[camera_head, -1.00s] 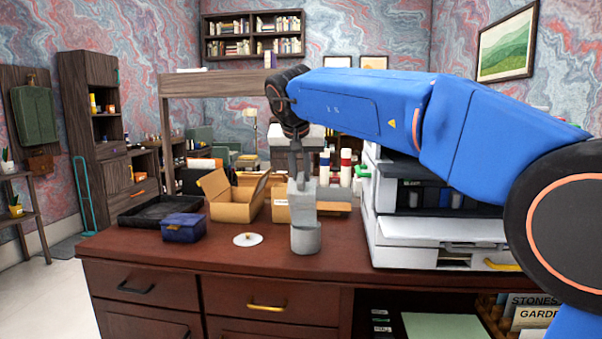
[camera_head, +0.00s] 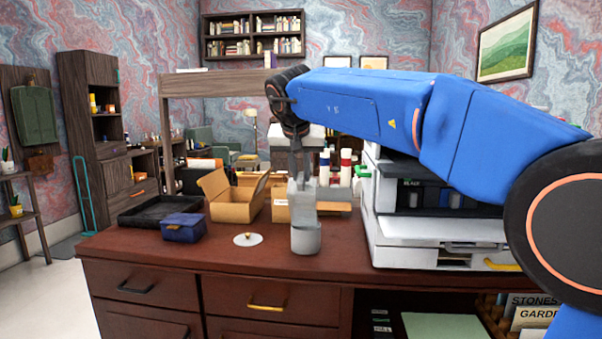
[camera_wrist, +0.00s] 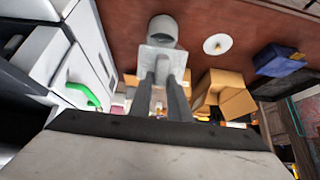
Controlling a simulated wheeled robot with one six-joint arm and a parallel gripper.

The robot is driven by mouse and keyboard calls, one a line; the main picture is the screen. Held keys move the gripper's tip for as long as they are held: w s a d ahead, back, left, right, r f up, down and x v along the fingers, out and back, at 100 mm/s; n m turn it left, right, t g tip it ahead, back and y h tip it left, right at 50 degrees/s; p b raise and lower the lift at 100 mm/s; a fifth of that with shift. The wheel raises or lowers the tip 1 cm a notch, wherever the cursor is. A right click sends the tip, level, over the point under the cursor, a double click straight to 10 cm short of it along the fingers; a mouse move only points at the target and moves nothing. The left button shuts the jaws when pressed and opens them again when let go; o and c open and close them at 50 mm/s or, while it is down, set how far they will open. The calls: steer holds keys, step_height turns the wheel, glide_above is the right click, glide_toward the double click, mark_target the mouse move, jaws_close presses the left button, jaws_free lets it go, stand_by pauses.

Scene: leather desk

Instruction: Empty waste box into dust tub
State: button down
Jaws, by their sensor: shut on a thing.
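My gripper (camera_head: 297,166) is shut on a pale grey waste box (camera_head: 302,198) and holds it right above the desk. The grey round dust tub (camera_head: 306,239) stands upright on the desk directly below the box. In the wrist view my gripper's fingers (camera_wrist: 163,82) reach down to the box (camera_wrist: 162,60), and the tub (camera_wrist: 163,30) shows just beyond it. The box looks tilted; I cannot tell whether it touches the tub rim. The inside of the box and the bottom of the tub are hidden.
A white lid with a gold knob (camera_head: 248,239) lies left of the tub on the desk (camera_head: 200,255). A blue box (camera_head: 184,227), a black tray (camera_head: 135,212) and an open cardboard box (camera_head: 235,210) stand further left. A white printer (camera_head: 430,240) stands close on the right.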

mark_target(300, 182)
steer(key=shift+s, duration=0.1)
steer(key=shift+s+f+t, duration=0.4)
steer(key=shift+s+t, duration=0.15)
steer(key=shift+s, duration=0.15)
steer(key=shift+s+f+t, duration=0.35)
steer(key=shift+s+t, duration=0.2)
steer(key=shift+s, duration=0.15)
steer(key=shift+s+f, duration=0.1)
stand_by(0.9)
steer(key=shift+s+a+f+t, duration=0.1)
steer(key=shift+s+f+t, duration=0.6)
steer(key=shift+s+t, duration=0.3)
steer(key=shift+f, duration=0.1)
stand_by(0.8)
steer(key=shift+s+f+t, duration=1.6)
steer(key=shift+t, duration=0.2)
